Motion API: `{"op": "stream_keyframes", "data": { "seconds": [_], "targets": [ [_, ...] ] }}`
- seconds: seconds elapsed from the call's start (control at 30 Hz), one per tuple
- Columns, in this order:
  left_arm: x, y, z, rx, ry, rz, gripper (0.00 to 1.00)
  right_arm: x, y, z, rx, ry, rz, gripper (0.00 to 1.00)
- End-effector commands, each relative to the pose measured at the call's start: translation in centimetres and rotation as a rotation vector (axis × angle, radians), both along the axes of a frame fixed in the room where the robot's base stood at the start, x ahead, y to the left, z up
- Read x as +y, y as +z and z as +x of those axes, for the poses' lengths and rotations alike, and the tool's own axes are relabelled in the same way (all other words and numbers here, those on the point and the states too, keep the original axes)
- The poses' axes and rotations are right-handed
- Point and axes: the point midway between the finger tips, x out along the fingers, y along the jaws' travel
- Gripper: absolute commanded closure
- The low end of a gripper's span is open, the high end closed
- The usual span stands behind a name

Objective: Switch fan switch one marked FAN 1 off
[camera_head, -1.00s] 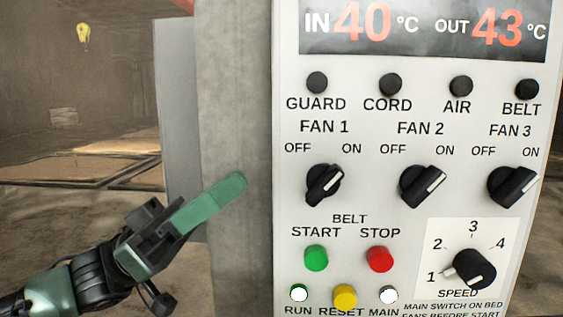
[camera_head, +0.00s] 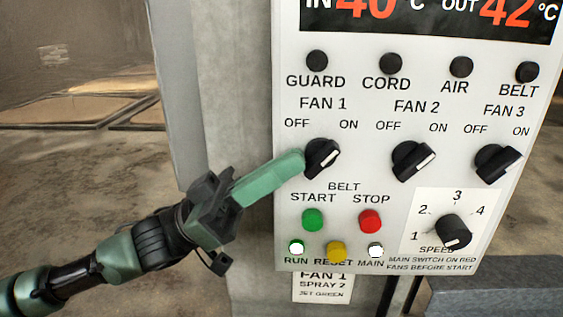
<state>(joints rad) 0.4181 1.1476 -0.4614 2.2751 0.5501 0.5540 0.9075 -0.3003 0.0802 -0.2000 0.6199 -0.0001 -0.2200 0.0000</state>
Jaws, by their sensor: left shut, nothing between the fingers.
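The FAN 1 switch (camera_head: 323,158) is a black rotary knob with a white line on the white control panel (camera_head: 385,185). Its line points up and right, toward ON. My left gripper (camera_head: 300,157) has green fingers that are shut and empty. The tips overlap the knob's left edge. My right gripper is not in view.
The FAN 2 knob (camera_head: 414,161) and FAN 3 knob (camera_head: 497,164) point toward ON. Below are a green START button (camera_head: 312,220), a red STOP button (camera_head: 370,221), a yellow RESET button (camera_head: 337,252) and a SPEED dial (camera_head: 454,231). A display (camera_head: 430,20) tops the panel.

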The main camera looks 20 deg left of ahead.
Motion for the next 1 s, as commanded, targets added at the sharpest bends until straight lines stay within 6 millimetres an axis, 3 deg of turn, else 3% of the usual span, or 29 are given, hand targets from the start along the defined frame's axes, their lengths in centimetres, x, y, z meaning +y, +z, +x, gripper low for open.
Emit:
{"op": "stream_keyframes", "data": {
  "seconds": [1.0],
  "targets": [
    [-0.2, -0.8, 0.1, -0.041, -0.001, -0.145, 1.0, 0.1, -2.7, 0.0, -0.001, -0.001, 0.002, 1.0]
  ]
}}
